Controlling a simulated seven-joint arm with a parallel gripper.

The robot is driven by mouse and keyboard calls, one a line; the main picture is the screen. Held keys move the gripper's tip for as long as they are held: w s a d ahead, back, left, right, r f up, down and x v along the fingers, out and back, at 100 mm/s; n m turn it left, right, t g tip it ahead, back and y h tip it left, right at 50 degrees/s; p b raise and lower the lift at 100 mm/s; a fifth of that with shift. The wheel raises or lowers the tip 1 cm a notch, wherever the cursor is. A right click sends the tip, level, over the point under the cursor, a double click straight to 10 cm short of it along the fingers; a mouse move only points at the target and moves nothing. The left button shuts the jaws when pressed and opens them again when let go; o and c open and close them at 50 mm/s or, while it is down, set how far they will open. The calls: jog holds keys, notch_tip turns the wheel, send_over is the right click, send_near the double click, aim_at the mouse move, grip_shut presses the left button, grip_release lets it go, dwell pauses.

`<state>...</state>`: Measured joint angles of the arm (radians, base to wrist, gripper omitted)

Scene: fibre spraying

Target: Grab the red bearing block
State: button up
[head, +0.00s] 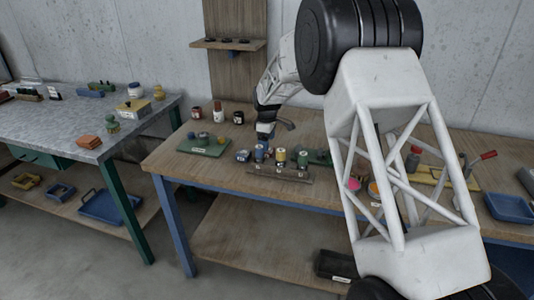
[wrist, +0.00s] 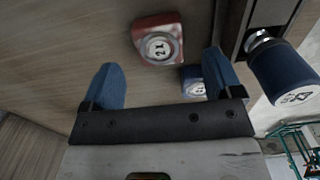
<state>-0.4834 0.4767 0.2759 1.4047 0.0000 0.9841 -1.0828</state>
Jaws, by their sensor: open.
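A red block (wrist: 158,42) with a round pale face marked 21 lies on the wooden table in the wrist view. I take it for the red bearing block; I cannot pick it out surely in the head view. My gripper (wrist: 162,80) has two blue fingertips spread apart with nothing held between them. The red block appears beyond the fingertips, nearer the right one, and apart from both. In the head view my gripper (head: 265,131) is above the middle of the wooden workbench, behind a row of small cylinders.
A small blue block (wrist: 191,82) shows close to the right fingertip. A blue cylinder (wrist: 283,75) stands on a dark rack at right. In the head view, the rack (head: 265,171) holds several cylinders, and a green board (head: 204,145) lies left. Jars (head: 238,118) stand behind.

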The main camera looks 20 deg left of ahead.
jog(key=shift+f, duration=2.4)
jog(key=c, duration=1.2)
jog(key=shift+o, duration=0.2)
jog(key=shift+r, duration=0.1)
jog(key=shift+r, duration=4.95)
